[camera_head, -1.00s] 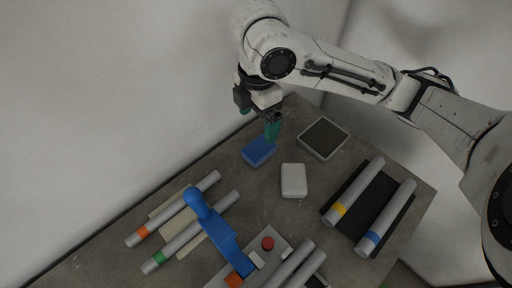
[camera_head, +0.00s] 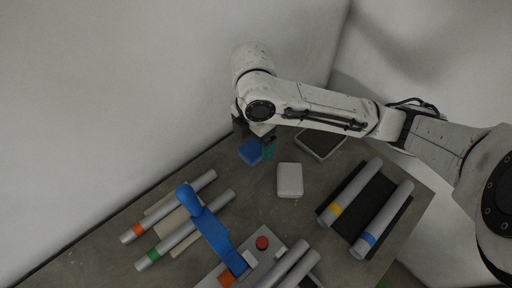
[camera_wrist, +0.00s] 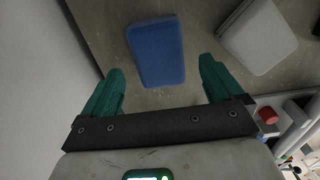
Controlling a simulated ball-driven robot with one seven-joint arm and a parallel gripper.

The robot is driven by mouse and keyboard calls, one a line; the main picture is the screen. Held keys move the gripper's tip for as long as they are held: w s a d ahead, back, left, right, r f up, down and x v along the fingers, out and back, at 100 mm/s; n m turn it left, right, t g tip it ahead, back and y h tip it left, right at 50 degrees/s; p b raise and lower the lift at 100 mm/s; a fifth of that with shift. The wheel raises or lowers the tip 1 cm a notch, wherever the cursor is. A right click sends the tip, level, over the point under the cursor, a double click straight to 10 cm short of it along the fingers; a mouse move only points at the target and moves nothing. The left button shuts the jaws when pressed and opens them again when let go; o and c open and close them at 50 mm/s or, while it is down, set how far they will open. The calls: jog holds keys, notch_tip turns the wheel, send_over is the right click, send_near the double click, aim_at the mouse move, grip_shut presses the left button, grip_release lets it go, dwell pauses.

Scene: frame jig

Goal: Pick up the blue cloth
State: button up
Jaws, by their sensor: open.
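The blue cloth (camera_head: 250,152) is a small folded block lying on the grey table at the back, partly hidden behind my gripper in the head view. In the wrist view the blue cloth (camera_wrist: 157,52) lies flat ahead of the fingertips, roughly midway between their lines. My gripper (camera_head: 268,152) is close to the cloth in the head view. In the wrist view my gripper (camera_wrist: 160,72) has its two green fingers spread wide with nothing between them. I cannot tell its exact height above the table.
A white block (camera_head: 290,180) lies right of the cloth, and a dark-topped tray (camera_head: 321,143) behind it. Tubes (camera_head: 354,190) lie on a black mat at right; more tubes and a blue clamp (camera_head: 212,232) are in front. A wall (camera_head: 110,100) stands close behind the cloth.

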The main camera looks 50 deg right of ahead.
aim_at(256, 150)
jog(key=shift+f, duration=1.3)
jog(key=shift+c, duration=0.3)
jog(key=c, duration=1.1)
